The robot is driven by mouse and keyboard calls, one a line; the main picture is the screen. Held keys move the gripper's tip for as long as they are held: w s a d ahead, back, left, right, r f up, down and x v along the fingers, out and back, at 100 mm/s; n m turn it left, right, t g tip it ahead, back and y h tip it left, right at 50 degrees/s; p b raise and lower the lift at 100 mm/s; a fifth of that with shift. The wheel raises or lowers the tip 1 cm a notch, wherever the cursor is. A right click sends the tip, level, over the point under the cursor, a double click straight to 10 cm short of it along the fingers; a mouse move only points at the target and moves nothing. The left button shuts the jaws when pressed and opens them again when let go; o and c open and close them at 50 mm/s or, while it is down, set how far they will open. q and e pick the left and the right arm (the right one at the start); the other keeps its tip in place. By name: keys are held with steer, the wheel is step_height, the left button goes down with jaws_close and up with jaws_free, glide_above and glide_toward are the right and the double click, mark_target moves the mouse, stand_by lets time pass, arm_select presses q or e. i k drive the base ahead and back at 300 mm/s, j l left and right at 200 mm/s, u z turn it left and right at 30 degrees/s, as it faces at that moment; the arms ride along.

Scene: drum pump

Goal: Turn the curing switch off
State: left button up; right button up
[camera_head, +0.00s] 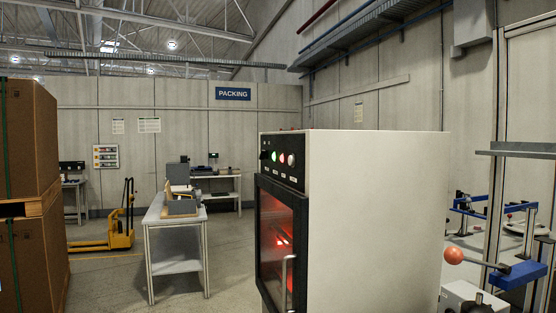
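A white curing cabinet (375,215) stands in the near middle. Its front faces left and is seen at a steep angle. A dark control panel (283,173) runs along the top of the front. It carries a small black switch or knob (265,155) at its far left, a lit green lamp or button (274,156), a reddish one (283,158) and a whitish one (291,160). The labels are too small to read. The cabinet's dark glass door (274,240) is shut, with red glow behind it. Neither of my grippers is in view.
Stacked brown cartons (30,145) stand at the left, with a yellow pallet truck (118,225) behind. A light workbench (176,228) stands left of the cabinet, with open floor between. At the right are a lever with an orange ball (453,256) and blue-framed equipment (497,207).

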mark_target(263, 154)
steer(key=i+j+z, duration=0.15)
steer(key=i+j, duration=0.2)
steer(key=i, duration=0.2)
steer(key=i+j+z, duration=0.2)
steer(key=i+j, duration=0.2)
steer(key=i, duration=0.15)
